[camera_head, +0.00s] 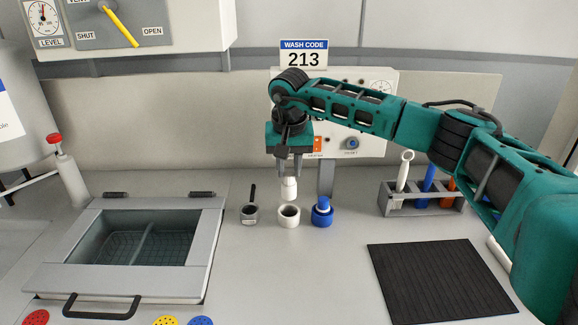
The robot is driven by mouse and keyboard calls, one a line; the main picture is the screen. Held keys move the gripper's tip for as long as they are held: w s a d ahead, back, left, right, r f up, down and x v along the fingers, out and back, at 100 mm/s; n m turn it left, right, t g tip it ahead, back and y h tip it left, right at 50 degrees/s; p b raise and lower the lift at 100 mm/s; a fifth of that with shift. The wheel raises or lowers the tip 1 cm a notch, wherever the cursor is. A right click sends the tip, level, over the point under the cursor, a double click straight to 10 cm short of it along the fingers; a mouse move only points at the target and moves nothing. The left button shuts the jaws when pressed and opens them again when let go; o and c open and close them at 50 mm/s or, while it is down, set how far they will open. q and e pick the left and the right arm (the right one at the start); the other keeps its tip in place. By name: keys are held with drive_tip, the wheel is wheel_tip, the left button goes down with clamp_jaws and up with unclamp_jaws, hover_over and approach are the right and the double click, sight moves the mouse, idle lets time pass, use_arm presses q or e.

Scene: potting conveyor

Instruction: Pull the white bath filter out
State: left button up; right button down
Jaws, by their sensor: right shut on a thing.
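My right gripper (289,177) points straight down at the middle of the counter. It is shut on the white bath filter (289,189), a small white piece hanging between the fingertips. The white bath (289,218), a small round white cup with a dark opening, stands directly below. A narrow gap seems to separate the filter from the cup's rim. The upper part of the filter is hidden by the fingers. My left gripper is not in view.
A grey cup (250,215) with a dark handle and a blue cup (322,214) flank the white one closely. A rack (425,207) of coloured tools stands right, a black mat (440,283) in front. A sunken basin (135,240) lies left. A control box (372,110) stands behind.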

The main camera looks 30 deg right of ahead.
sight(289, 175)
drive_tip(key=shift+r, duration=3.5)
drive_tip(key=shift+f, duration=0.1)
